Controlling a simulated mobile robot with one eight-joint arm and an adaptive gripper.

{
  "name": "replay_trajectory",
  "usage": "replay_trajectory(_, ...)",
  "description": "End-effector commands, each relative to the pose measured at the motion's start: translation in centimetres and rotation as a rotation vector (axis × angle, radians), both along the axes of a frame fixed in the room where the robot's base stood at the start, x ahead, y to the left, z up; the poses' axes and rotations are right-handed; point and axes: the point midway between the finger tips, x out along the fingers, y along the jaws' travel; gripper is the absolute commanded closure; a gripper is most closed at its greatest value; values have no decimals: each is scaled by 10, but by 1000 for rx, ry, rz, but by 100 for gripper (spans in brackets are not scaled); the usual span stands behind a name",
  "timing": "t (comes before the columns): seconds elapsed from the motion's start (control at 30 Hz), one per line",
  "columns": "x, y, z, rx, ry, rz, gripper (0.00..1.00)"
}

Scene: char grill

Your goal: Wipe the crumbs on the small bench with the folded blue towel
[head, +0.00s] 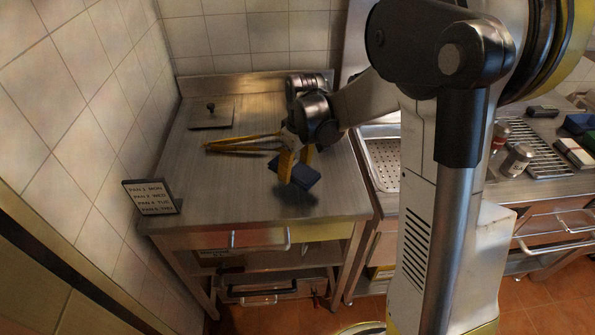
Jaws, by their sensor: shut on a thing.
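My gripper (295,164), with yellow fingers, is shut on the folded blue towel (304,178). The towel is a dark blue folded block, tilted, over the right front part of the small steel bench (225,190). A dark shadow lies on the bench top just in front of and below the towel; I cannot tell for sure whether the towel touches the surface. No crumbs can be made out at this size; any under the towel are hidden. My arm covers the bench's back right corner.
Yellow-handled tongs (245,143) lie behind and left of the towel. A flat metal lid with a black knob (211,114) is at the back left. A dark sign (151,197) stands at the front left corner. The bench's left front is clear. A perforated sink tray (384,158) is to the right.

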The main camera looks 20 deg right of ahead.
Motion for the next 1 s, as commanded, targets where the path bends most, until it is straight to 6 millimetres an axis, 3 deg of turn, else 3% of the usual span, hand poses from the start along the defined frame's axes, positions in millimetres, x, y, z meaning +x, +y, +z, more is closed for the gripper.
replay_trajectory(0.4, 5, 7, 36, 0, 0, -1, 73)
replay_trajectory(1.0, 5, 7, 36, 0, 0, -1, 73)
